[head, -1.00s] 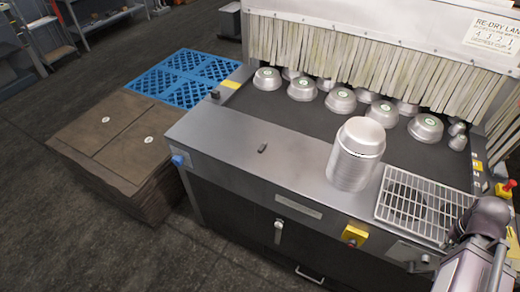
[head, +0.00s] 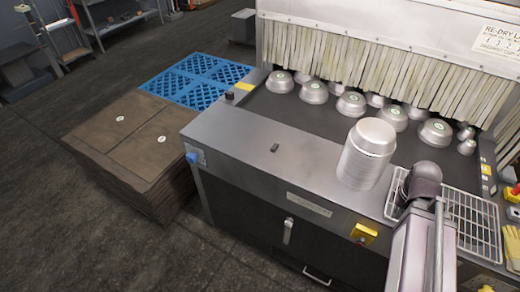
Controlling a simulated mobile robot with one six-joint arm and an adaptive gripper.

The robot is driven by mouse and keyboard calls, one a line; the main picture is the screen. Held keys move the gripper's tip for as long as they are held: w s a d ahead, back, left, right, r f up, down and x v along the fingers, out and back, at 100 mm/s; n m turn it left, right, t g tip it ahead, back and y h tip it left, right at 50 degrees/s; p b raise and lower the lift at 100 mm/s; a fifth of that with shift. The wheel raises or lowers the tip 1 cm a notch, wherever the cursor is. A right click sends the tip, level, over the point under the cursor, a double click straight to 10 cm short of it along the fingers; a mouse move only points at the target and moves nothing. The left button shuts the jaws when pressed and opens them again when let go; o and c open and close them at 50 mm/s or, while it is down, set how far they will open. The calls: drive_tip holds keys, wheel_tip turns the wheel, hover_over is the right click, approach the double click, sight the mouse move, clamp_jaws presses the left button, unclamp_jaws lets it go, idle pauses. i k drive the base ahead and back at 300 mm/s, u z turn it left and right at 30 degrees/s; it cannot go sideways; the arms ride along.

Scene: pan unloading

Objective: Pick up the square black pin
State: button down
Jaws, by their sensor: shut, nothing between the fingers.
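The square black pin (head: 275,148) looks like a small dark block. It lies alone on the bare steel ledge (head: 235,135) at the front of the machine, left of the stacked pans. My arm rises at the lower right of the head view, over the wire rack. Its dark rounded joint shows at the top, well to the right of the pin. The fingers of my gripper cannot be made out in this view. Nothing touches the pin.
A stack of silver pans (head: 368,150) stands right of the pin. A wire rack (head: 470,215) is behind my arm. Several upturned pans sit on the dark belt before a strip curtain (head: 350,52). Brown stacked sheets (head: 100,140) and blue pallets (head: 200,78) stand left.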

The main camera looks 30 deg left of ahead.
sight(275, 146)
drive_tip(key=u, duration=0.4)
drive_tip(key=k, duration=1.35)
drive_tip(key=u, duration=0.5)
drive_tip(key=i, duration=1.45)
drive_tip(key=z, duration=0.05)
